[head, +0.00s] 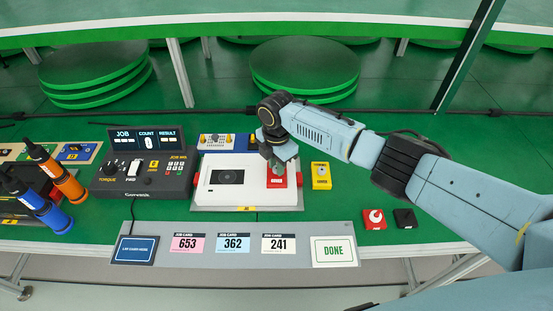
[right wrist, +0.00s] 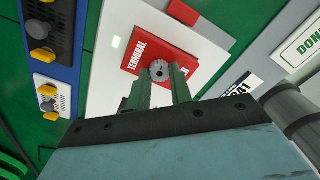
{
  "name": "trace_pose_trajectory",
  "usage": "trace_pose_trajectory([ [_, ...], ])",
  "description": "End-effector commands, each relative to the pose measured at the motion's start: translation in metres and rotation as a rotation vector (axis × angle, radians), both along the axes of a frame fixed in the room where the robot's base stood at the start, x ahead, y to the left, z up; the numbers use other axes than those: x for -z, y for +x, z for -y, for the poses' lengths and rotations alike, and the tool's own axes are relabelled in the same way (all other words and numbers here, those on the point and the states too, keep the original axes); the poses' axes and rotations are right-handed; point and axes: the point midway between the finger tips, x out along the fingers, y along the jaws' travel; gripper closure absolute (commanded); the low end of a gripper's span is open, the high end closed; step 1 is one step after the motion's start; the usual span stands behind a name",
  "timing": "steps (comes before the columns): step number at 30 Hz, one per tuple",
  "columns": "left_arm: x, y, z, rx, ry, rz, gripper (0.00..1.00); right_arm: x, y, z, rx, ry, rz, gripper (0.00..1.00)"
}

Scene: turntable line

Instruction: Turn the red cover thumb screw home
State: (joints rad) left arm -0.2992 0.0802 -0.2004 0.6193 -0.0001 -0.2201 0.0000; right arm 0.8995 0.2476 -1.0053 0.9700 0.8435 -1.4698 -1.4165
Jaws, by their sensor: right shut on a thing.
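The red cover (head: 278,180), marked TERMINAL, lies on the right part of a white unit (head: 225,195). It also shows in the right wrist view (right wrist: 195,52). A grey knurled thumb screw (right wrist: 159,69) stands on the red cover, between the green fingers of my right gripper (right wrist: 160,78). My right gripper (head: 277,166) points down over the cover and is shut on the thumb screw. In the head view the gripper hides the screw. How deep the screw sits cannot be told. My left gripper is not in view.
A yellow block (head: 321,176) stands close right of the white unit. A black console (head: 148,172) with a display is on the left, beside an orange driver (head: 67,184) and a blue driver (head: 50,214). Job cards lie on a grey front strip (head: 210,256).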

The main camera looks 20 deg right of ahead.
Motion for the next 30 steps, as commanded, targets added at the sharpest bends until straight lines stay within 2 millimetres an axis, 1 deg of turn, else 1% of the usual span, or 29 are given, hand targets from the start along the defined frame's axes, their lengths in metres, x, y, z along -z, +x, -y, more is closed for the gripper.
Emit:
trace_pose_trajectory([
  [1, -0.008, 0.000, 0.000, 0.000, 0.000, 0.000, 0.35, -0.003, -0.001, -0.001, 0.045, 0.001, -0.003, 1.00],
  [9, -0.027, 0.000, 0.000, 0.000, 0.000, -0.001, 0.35, -0.003, 0.000, 0.000, 0.305, 0.000, -0.002, 1.00],
  [21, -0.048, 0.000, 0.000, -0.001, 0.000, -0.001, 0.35, -0.002, 0.001, 0.000, 0.684, -0.001, -0.002, 1.00],
  [30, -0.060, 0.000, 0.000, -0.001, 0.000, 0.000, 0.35, -0.002, 0.001, 0.000, 0.969, -0.002, -0.003, 1.00],
])
